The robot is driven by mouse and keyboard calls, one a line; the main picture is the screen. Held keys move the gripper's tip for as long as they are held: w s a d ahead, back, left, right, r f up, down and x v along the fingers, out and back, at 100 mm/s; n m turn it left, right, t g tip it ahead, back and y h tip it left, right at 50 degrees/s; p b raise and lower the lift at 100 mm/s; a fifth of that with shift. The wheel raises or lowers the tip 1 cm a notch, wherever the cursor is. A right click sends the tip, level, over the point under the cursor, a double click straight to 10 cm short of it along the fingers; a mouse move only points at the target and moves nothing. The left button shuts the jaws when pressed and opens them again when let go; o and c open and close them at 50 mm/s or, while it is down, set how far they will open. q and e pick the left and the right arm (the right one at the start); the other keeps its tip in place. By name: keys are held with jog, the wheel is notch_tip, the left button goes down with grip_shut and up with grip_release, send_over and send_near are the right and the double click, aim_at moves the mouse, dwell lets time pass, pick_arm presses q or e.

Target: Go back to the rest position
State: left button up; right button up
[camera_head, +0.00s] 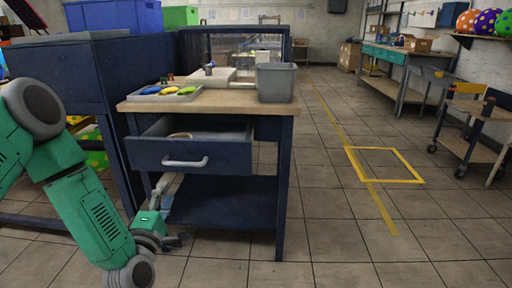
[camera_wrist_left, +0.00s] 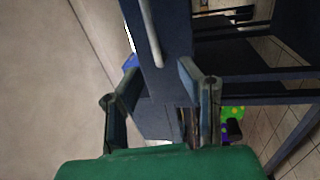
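My left gripper (camera_head: 176,240) is low in front of the navy workbench, below the drawer and near the lower shelf. In the left wrist view my left gripper (camera_wrist_left: 160,72) shows its two fingers spread apart with nothing held between them. The drawer (camera_head: 185,158) is pulled out, and a small tan item (camera_head: 180,135) lies inside. Its pale handle (camera_head: 185,162) also shows in the left wrist view (camera_wrist_left: 151,32), beyond the fingers and apart from them. My right gripper is in neither view.
On the wooden benchtop (camera_head: 215,103) are a grey bin (camera_head: 276,82), a tray (camera_head: 165,93) with coloured pieces and a pale device (camera_head: 206,76). A blue cabinet (camera_head: 55,72) stands left. The tiled floor (camera_head: 330,220) to the right is free, up to a cart (camera_head: 470,115).

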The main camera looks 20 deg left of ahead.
pick_arm(q)
jog(key=s+d+f+m+g+h+p, duration=0.6)
jog(key=s+d+f+m+g, duration=0.2)
jog(key=d+f+m, duration=0.25)
jog(key=s+f+m+g+p, duration=0.1)
jog(key=s+m+g, duration=0.4)
jog(key=s, duration=0.6)
jog(key=s+f+m+g+y+p, duration=0.1)
jog(key=s+m+g, duration=0.4)
jog(key=s, duration=0.6)
jog(key=shift+s+d+f+m+g+p, duration=0.25)
jog(key=shift+d+f+m+g+p, duration=0.2)
jog(key=shift+f+p, duration=0.45)
jog(key=shift+w+r, duration=0.1)
jog(key=shift+w, duration=0.05)
